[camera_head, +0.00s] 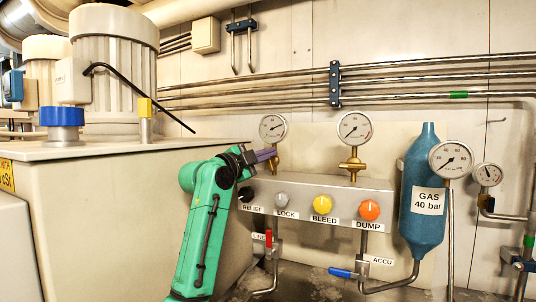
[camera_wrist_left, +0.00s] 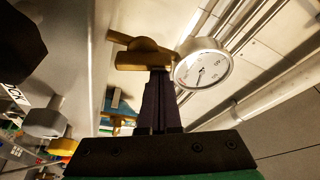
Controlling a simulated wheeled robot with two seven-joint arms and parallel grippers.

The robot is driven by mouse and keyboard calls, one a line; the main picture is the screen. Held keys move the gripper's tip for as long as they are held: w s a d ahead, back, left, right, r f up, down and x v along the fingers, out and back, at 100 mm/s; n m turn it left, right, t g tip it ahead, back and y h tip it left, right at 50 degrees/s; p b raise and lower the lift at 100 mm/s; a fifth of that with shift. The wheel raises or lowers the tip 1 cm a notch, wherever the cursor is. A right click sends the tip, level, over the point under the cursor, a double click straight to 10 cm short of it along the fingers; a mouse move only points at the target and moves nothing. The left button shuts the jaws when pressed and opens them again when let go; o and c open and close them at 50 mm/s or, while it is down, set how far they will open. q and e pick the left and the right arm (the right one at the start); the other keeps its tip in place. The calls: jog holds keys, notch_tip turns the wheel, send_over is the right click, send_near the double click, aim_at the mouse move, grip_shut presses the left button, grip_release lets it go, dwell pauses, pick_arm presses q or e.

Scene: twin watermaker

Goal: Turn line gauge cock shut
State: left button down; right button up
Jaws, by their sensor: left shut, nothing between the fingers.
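The left gauge (camera_head: 272,128) on the panel has a white dial and stands on a brass cock (camera_head: 274,165). My left gripper (camera_head: 266,155) is shut and empty, with its dark purple fingertips right beside this cock. In the left wrist view, the fingers (camera_wrist_left: 159,80) point at the brass cock (camera_wrist_left: 140,56), with the gauge (camera_wrist_left: 201,69) to their right. The fingertips overlap the cock's edge there; I cannot tell if they touch it. No label naming the line gauge is readable. My right gripper is not in view.
A second gauge (camera_head: 354,128) stands right of the first. Below are knobs for LOCK (camera_head: 281,199), BLEED (camera_head: 323,203) and DUMP (camera_head: 369,210). A red-handled valve (camera_head: 268,238), a blue-handled valve (camera_head: 342,273) and a blue gas bottle (camera_head: 423,190) are nearby. A large tank (camera_head: 120,210) stands left.

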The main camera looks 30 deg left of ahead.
pick_arm(q)
jog(key=n, duration=0.1)
jog(key=n+y, duration=0.1)
jog(key=n, duration=0.1)
jog(key=shift+a+t, duration=0.3)
jog(key=shift+t, duration=0.1)
jog(key=n, duration=0.3)
jog(key=n+t+y, duration=0.1)
jog(key=shift+a+f, duration=0.1)
jog(key=shift+a, duration=0.2)
jog(key=n+y, duration=0.1)
jog(key=n, duration=0.1)
jog(key=n+y, duration=0.1)
jog(key=n, duration=0.2)
jog(key=n+y+p, duration=0.1)
jog(key=n, duration=0.1)
jog(key=shift+a+f+n+t, duration=0.25)
jog(key=shift+a+n+t, duration=0.15)
jog(key=shift+a+f, duration=0.1)
jog(key=shift+p, duration=0.3)
